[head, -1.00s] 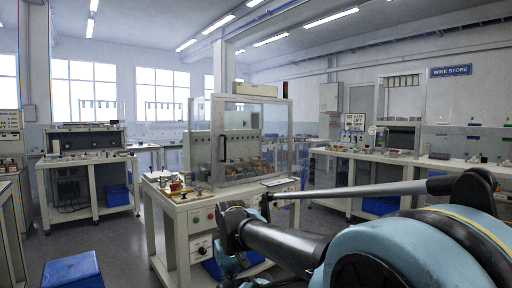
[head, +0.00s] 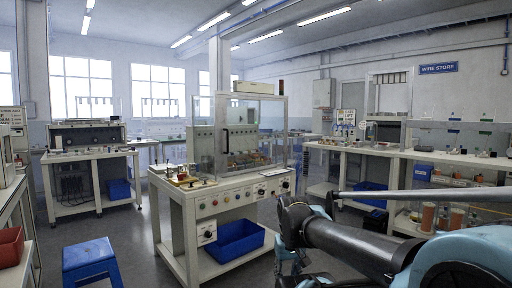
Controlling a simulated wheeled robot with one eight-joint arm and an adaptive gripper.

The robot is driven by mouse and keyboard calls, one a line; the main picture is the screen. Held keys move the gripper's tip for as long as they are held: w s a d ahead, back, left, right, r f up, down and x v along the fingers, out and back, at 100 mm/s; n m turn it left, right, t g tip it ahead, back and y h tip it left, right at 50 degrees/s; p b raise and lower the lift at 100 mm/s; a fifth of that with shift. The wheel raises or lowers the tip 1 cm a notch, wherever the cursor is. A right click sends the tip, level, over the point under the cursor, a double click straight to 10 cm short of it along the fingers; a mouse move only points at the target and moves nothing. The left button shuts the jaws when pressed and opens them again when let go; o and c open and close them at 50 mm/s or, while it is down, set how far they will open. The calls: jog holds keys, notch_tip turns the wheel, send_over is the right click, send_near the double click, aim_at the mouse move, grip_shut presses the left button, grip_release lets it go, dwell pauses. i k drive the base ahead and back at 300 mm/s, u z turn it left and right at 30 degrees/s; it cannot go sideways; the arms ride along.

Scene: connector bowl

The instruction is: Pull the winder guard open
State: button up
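The winder guard (head: 206,152) is a clear-panelled box with a pale frame, standing on a cream workbench (head: 176,219) in the middle of the head view. Its front panel has a dark vertical handle (head: 226,141). The guard looks closed, and the winder parts behind the panel are hard to make out. My arm comes in from the lower right and bends downward in front of the bench's right side. My gripper cannot be made out, and nothing of mine touches the handle.
The bench front carries knobs and buttons, with a blue bin (head: 236,242) below. A blue stool (head: 91,262) stands at front left. Another bench (head: 97,160) is at back left, and a long bench with spools (head: 429,216) runs along the right. Floor shows between the stool and the winder bench.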

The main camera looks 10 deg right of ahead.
aim_at(223, 131)
jog(key=z, duration=0.25)
jog(key=k, duration=0.6)
jog(key=z, duration=0.4)
jog(key=i, duration=1.2)
jog(key=u, duration=0.7)
jog(key=i, duration=0.85)
jog(key=u, duration=0.45)
